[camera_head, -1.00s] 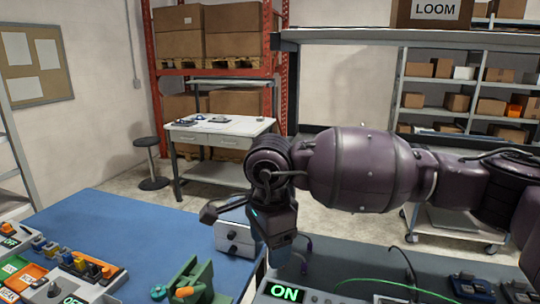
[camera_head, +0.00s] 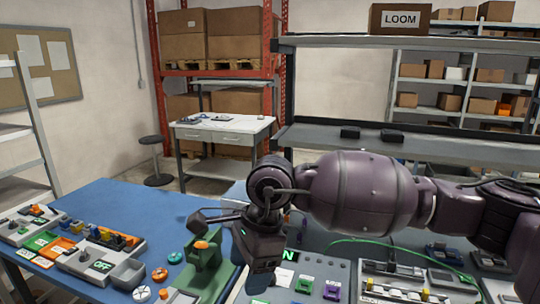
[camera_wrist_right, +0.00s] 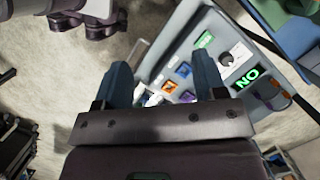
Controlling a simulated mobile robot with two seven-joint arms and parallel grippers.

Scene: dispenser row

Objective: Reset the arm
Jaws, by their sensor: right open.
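My right arm crosses the head view from the right edge, and its right gripper (camera_head: 262,278) hangs down over the grey bench, near the green fixture. In the right wrist view the two fingers of the right gripper (camera_wrist_right: 163,85) stand apart with nothing between them. A control panel (camera_wrist_right: 158,62) with coloured buttons, a dial and a green lit ON display (camera_wrist_right: 246,78) lies beyond the fingers. My left gripper is not in view.
A green fixture (camera_head: 206,262) with an orange part stands left of the gripper. The blue table (camera_head: 140,205) holds switch boxes (camera_head: 95,262) at its left. A grey shelf (camera_head: 330,135) stands behind the arm. A green cable (camera_head: 380,243) runs over the bench.

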